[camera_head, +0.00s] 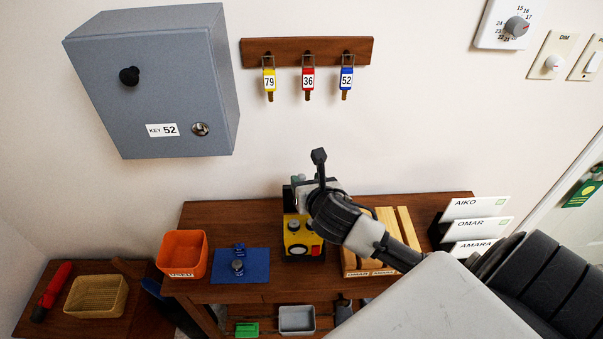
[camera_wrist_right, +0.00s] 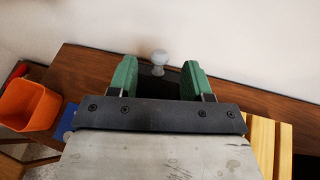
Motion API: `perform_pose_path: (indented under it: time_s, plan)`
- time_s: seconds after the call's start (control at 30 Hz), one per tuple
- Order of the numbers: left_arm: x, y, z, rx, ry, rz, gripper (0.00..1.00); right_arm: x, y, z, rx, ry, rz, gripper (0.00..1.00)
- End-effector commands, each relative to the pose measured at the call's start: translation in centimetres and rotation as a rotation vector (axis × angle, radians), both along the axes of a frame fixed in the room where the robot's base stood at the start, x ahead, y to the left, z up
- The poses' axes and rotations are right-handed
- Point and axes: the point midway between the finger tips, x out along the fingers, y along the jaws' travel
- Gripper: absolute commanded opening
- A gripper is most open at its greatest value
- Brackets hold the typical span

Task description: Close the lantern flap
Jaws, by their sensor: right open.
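A yellow lantern (camera_head: 298,238) with a red patch and a round grey part on its front stands on the wooden table, below my right gripper. My right gripper (camera_head: 306,188) covers its top in the head view, so I cannot make out the flap there. In the right wrist view the green fingers of this gripper (camera_wrist_right: 159,65) are spread apart. A dark surface and a pale grey knob (camera_wrist_right: 158,58) show between and beyond the fingers. They appear apart from the knob, and I cannot tell which part it belongs to. My left gripper is not in view.
An orange bin (camera_head: 184,254) and a blue mat (camera_head: 240,266) are left of the lantern. A slatted wooden rack (camera_head: 404,222) and name cards (camera_head: 476,228) are right. A grey key cabinet (camera_head: 160,80) and hanging key tags (camera_head: 308,80) are on the wall above.

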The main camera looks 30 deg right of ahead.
Motion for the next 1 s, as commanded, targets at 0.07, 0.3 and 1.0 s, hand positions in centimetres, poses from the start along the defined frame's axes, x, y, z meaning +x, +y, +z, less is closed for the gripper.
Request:
perform_pose_path:
  time_s: [0.07,0.3,1.0]
  plan:
    - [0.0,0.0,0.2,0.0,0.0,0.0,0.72,1.3,-0.4,-0.5,0.001,0.0,-0.003,0.49]
    - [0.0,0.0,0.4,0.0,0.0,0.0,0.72,3.7,-1.0,-1.6,0.002,0.001,-0.002,0.49]
    - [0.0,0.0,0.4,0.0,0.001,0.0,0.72,4.2,-1.1,-1.8,0.002,0.0,0.001,0.02]
